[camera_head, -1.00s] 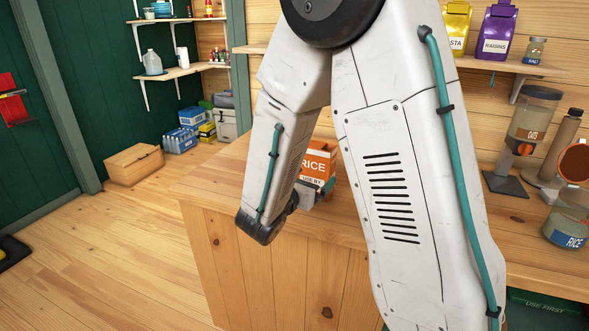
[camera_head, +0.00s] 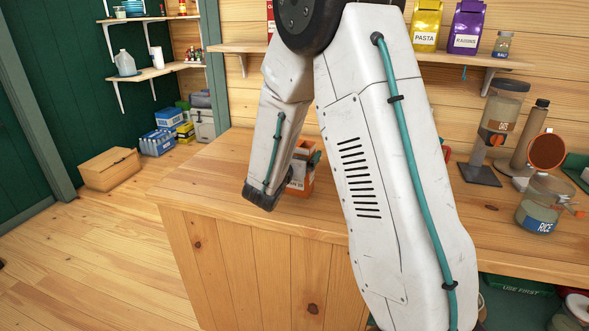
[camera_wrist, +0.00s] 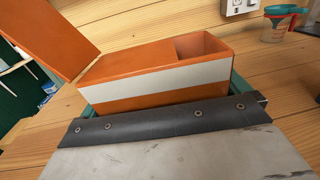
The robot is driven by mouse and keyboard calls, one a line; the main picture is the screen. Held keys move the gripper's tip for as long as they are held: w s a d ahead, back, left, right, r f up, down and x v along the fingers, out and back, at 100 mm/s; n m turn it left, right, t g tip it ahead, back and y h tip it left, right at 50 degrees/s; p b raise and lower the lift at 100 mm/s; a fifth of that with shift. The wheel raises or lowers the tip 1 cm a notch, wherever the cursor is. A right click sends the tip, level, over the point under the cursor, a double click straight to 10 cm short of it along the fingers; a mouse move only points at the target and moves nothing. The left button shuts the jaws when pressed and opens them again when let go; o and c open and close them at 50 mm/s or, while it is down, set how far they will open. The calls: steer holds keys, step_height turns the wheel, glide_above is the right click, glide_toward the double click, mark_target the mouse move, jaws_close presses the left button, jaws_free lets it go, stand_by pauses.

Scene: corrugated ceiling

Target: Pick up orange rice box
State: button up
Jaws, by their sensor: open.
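The orange rice box (camera_head: 302,172) stands on the wooden counter, partly hidden behind my arm in the head view. In the wrist view an orange box (camera_wrist: 150,72) with a white band lies just ahead of my gripper (camera_wrist: 163,96). Its top shows an opening at the right end. Teal finger parts show at both sides of the box, and the gripper is open. The fingertips are mostly hidden behind the box and the dark gripper edge, so I cannot tell whether they touch it.
An orange panel (camera_wrist: 48,35) rises at the upper left of the wrist view. A rice jar (camera_head: 541,207) and an oats dispenser (camera_head: 500,115) stand on the counter to the right. A shelf (camera_head: 480,60) runs along the wall above. The counter's left front is clear.

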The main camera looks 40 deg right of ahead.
steer(key=shift+w+d, duration=0.15)
steer(key=shift+d, duration=0.1)
steer(key=c, duration=0.9)
steer(key=shift+r, duration=0.15)
